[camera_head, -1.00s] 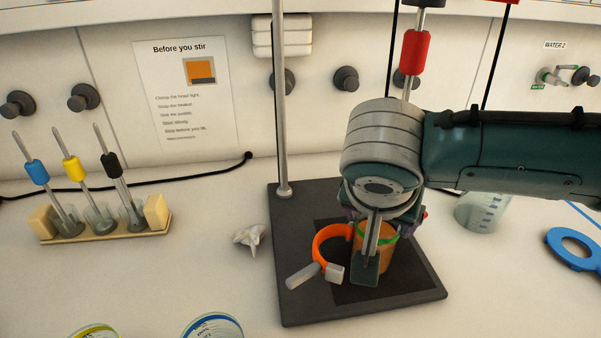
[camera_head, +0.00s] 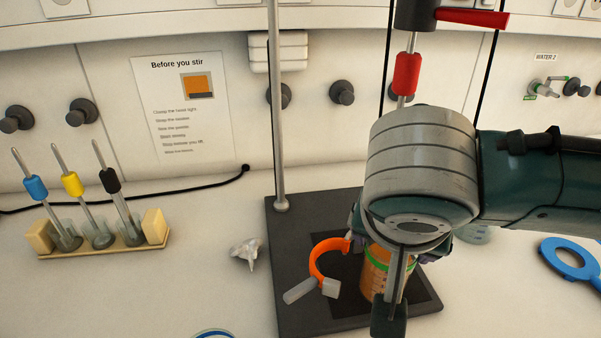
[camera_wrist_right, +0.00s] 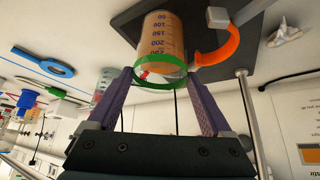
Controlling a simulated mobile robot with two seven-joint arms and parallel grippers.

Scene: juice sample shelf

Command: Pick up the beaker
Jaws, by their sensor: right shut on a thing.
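The beaker (camera_head: 374,277) holds orange liquid, has a green band at its rim, and stands over the dark square of the stand's base. My right gripper (camera_head: 378,285) comes down over it from the right, hiding part of its side. In the right wrist view the beaker (camera_wrist_right: 163,40) shows volume marks, and my right gripper (camera_wrist_right: 160,78) has its two purple-padded fingers shut on it by the green rim. I cannot tell whether its bottom touches the base. My left gripper is not in view.
An open orange clamp (camera_head: 316,262) lies just left of the beaker. The stand's rod (camera_head: 277,120) rises behind it. A red stirrer shaft (camera_head: 406,73) hangs above. Another beaker (camera_head: 473,235), a blue ring (camera_head: 571,259), crumpled paper (camera_head: 247,252) and a rod rack (camera_head: 100,243) stand around.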

